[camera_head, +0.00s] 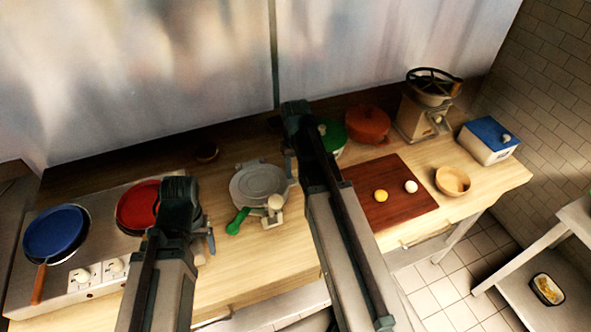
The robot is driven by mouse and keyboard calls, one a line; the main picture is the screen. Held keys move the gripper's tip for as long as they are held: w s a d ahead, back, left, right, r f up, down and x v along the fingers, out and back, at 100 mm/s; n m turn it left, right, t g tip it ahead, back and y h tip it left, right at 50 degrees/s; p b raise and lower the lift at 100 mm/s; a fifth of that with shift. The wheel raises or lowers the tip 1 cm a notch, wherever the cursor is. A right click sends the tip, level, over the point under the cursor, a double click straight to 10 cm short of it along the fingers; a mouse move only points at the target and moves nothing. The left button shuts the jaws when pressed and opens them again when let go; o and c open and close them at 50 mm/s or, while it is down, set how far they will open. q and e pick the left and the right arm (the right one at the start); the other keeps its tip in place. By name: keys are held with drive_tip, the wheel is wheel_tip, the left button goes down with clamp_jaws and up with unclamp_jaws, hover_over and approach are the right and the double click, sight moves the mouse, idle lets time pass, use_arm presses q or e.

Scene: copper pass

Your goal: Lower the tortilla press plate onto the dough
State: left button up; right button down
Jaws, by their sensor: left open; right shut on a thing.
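The grey tortilla press (249,197) stands on the wooden counter between my two arms. Its round plate (262,181) shows from above; I cannot tell how far it is raised. A green handle (237,221) sticks out at its front left, and a pale round knob or ball (275,201) sits at its front. I see no dough between the plates. My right gripper (289,169) is shut at the press plate's right rim, partly hidden by its own arm. My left gripper (205,241) is open and empty, left of the green handle.
A stove with a blue pan (56,233) and a red pan (138,205) is at left. Right of my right arm are a brown board (395,216) with a yellow ball and white ball, a wooden bowl (453,181), green and orange pots, a grinder (422,118) and a blue-lidded box (488,145).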

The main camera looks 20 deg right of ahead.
idle(0.8)
drive_tip(key=shift+w+d+r+p, duration=0.1)
drive_tip(key=shift+w+r+p, duration=0.2)
drive_tip(key=shift+r+p, duration=0.25)
drive_tip(key=shift+w+r+p, duration=0.3)
drive_tip(key=shift+r+p, duration=0.15)
drive_tip(key=shift+r, duration=0.05)
drive_tip(key=shift+f, duration=0.1)
drive_tip(key=shift+c, duration=2.2)
unclamp_jaws()
wheel_tip(320, 180, up, 14)
drive_tip(key=p, duration=1.3)
drive_tip(key=shift+p, duration=0.35)
